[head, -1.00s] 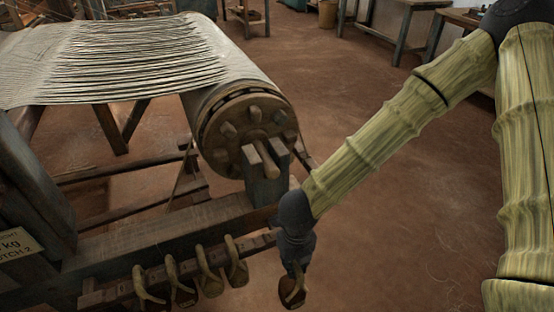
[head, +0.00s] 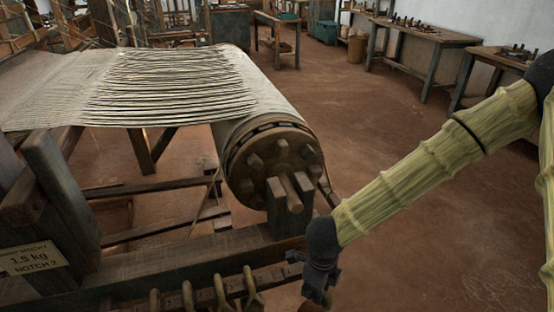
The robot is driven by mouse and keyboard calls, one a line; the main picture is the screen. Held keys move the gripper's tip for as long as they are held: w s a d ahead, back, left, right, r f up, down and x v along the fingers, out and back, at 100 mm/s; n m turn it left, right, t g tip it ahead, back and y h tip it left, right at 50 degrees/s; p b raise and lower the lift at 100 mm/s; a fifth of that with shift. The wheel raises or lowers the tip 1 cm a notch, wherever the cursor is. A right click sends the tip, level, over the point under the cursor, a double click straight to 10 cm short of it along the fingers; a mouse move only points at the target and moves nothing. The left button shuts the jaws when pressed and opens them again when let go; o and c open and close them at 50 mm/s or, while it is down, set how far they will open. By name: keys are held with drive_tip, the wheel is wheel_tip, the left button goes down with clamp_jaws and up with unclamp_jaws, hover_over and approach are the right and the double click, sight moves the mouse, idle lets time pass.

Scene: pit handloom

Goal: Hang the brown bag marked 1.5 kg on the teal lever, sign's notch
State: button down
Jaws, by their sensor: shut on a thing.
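My gripper (head: 318,288) is low in the head view, pointing down, just right of the loom's front rail. It is shut on a brown bag, which the bottom edge of the frame almost wholly cuts off; its mark cannot be read. The sign (head: 34,259) at the lower left, on the loom's dark post, reads 1.5 kg, NOTCH 2. I cannot make out the teal lever or its notches in this view.
Several tan loops (head: 221,292) hang on the rail left of my gripper, their lower parts cut off. The cloth roller's end wheel (head: 275,160) and a wooden bracket (head: 290,213) stand close behind. Open floor (head: 420,230) lies to the right; benches (head: 425,40) stand far back.

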drive_tip(key=w+d+r+n+p, duration=0.1)
drive_tip(key=w+d+n+p, duration=0.2)
drive_tip(key=n, duration=2.2)
drive_tip(key=w+d, duration=0.4)
drive_tip(key=w, duration=0.3)
drive_tip(key=shift+d+p, duration=0.25)
drive_tip(key=shift+p, duration=0.05)
